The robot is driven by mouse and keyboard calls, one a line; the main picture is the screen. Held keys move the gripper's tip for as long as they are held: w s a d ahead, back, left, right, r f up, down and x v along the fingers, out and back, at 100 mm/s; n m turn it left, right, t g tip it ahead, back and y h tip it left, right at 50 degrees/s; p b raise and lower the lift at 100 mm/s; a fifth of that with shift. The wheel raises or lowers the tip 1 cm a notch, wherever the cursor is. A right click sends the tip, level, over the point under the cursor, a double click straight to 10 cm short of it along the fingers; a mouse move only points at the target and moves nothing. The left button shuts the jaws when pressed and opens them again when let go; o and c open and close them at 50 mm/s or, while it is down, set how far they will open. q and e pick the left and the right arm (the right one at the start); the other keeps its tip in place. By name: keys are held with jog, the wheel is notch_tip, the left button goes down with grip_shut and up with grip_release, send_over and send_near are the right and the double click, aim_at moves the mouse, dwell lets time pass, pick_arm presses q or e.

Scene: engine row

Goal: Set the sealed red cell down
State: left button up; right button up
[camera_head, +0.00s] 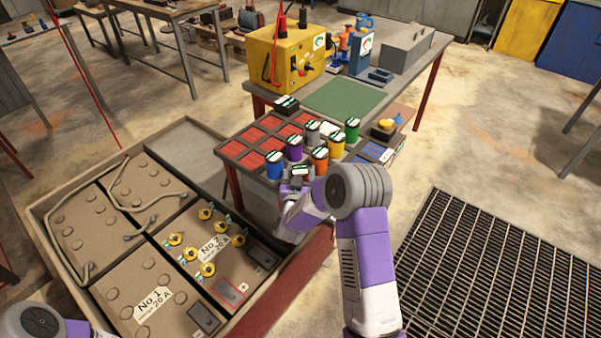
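I cannot make out a red cell body. My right gripper (298,181) is at the front edge of the cell table, just right of the blue cell (275,166). A dark cap with a pale label (299,170) shows at its fingertips; the body below is hidden, and I cannot tell whether the fingers grip it. A rack with dark red square compartments (233,148) lies left of the cells. Purple (294,149), orange (320,160), yellow (337,144) and green (351,131) cells stand upright behind the gripper. My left gripper is out of view.
A large open-topped battery case (45,212) fills the left front, with yellow-capped terminals (208,269). A yellow meter box (285,58) and green mat (344,97) are on the bench behind. A floor grating (480,270) lies at right.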

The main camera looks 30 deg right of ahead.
jog(key=o, duration=0.5)
jog(key=shift+c, duration=0.2)
jog(key=shift+r, duration=0.1)
jog(key=shift+s+a+p, duration=0.15)
jog(key=shift+p, duration=0.15)
jog(key=v, duration=1.1)
jog(key=shift+s+p, duration=0.3)
jog(key=shift+a, duration=0.15)
